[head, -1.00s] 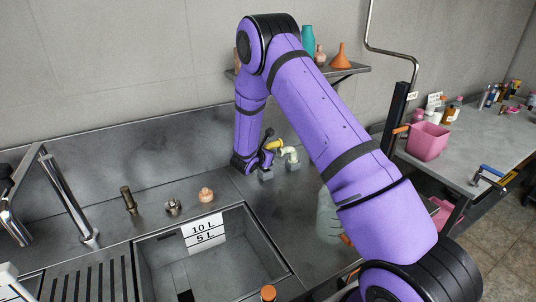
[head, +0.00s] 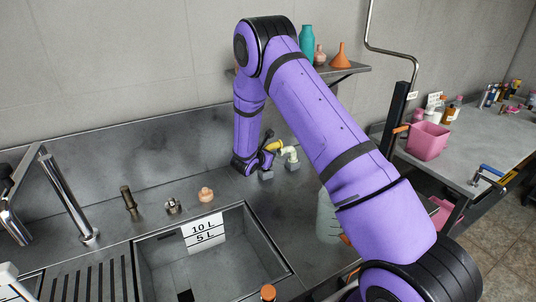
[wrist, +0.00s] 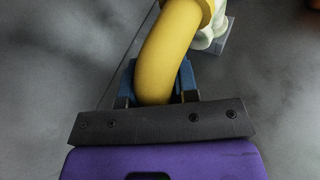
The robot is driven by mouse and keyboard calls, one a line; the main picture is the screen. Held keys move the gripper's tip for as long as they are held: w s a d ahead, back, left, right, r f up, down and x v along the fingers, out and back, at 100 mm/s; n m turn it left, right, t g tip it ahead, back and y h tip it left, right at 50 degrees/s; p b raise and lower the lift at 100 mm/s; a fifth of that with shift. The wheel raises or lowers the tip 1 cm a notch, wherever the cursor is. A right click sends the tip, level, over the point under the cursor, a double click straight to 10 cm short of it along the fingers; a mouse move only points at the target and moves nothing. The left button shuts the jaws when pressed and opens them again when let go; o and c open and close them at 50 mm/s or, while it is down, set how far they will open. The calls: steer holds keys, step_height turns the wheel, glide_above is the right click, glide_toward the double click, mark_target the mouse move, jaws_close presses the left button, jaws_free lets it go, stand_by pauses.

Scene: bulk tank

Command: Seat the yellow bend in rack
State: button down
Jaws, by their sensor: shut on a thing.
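My gripper (wrist: 157,88) is shut on the yellow bend (wrist: 168,48), a curved yellow pipe, in the wrist view. The bend runs up from between the blue fingers to a collar at the top edge, close to a pale fitting (wrist: 203,36). In the head view the yellow bend (head: 273,146) shows beside my gripper (head: 267,160), low over the steel counter. The pale fitting (head: 290,153) is just right of it, above a small grey block (head: 292,166). Another grey block (head: 266,175) is below my gripper. I cannot tell whether the bend touches a rack seat.
The sink basin (head: 215,262) with a 10 L / 5 L label is front left of my gripper. Small fittings, including a peach one (head: 206,195), stand behind it. A shelf (head: 345,72) with bottles and an orange funnel (head: 341,56) is above. A translucent container (head: 327,218) stands right.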

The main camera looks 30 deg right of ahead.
steer(key=shift+f, duration=0.65)
stand_by(0.3)
steer(key=shift+r, duration=0.65)
steer(key=shift+f, duration=0.8)
stand_by(1.3)
steer(key=c, duration=0.8)
jaws_free()
steer(key=v, duration=1)
steer(key=shift+s+a+r, duration=0.1)
steer(key=shift+s+a, duration=0.05)
steer(key=shift+a, duration=0.2)
